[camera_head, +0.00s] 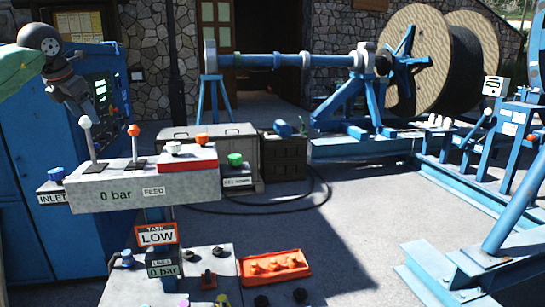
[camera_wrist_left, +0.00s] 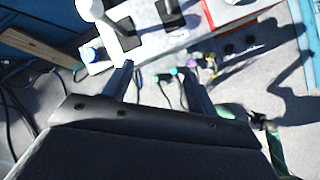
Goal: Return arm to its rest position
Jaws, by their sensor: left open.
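My left arm enters at the upper left of the head view, in front of a blue cabinet. Its gripper (camera_head: 76,108) is above the left end of a grey control box (camera_head: 125,190) marked "0 bar" and "FEED". A lever with a white knob (camera_head: 85,122) stands right by the gripper; I cannot tell from the head view if they touch. In the left wrist view the fingers (camera_wrist_left: 160,86) are spread with nothing between them, and the white knob (camera_wrist_left: 90,8) is apart from them. A second lever has an orange knob (camera_head: 133,130). My right gripper is not in view.
The blue cabinet (camera_head: 25,160) stands close behind my left arm. Below the box are a "LOW" sign (camera_head: 157,235) and an orange tray (camera_head: 272,267). Large cable reels (camera_head: 420,60) and blue steel frames stand farther right. Open ground lies in the middle.

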